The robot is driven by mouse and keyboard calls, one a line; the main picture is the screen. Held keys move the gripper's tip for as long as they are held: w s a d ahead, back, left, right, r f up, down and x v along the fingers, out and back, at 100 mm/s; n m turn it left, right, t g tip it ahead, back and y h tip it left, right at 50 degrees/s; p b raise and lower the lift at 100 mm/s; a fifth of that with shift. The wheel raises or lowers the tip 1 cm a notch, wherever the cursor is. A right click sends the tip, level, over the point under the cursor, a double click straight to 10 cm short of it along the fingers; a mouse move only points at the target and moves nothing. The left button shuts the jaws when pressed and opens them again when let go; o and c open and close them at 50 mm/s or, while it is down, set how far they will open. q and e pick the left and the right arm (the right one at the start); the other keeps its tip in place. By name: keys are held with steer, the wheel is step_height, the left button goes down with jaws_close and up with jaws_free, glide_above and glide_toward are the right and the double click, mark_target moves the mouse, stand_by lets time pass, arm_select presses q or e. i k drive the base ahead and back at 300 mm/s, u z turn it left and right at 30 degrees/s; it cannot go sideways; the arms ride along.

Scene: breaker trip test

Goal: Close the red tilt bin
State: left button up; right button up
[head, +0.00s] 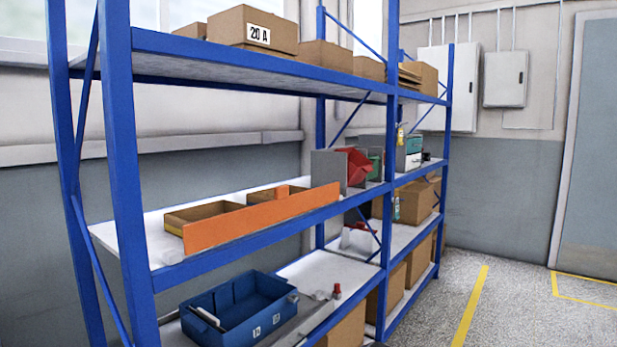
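The red tilt bin (357,165) is on the middle shelf, toward the right end of the near shelf bay. It sits between upright grey panels (326,172) and looks tipped outward. It is small and partly hidden by a panel, so how far it is tipped is hard to tell. A green bin (376,162) is just to its right, mostly hidden. Neither of my grippers is in view.
A blue shelf rack (127,150) fills the left and middle. An orange board (262,217) fronts cardboard trays (205,212) on the middle shelf. A blue crate (232,312) is below. Speckled floor with a yellow line (470,306) is clear at right.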

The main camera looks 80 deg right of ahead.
mark_target(351, 169)
steer(key=z, duration=3.4)
steer(key=i, duration=1.95)
steer(key=u, duration=0.55)
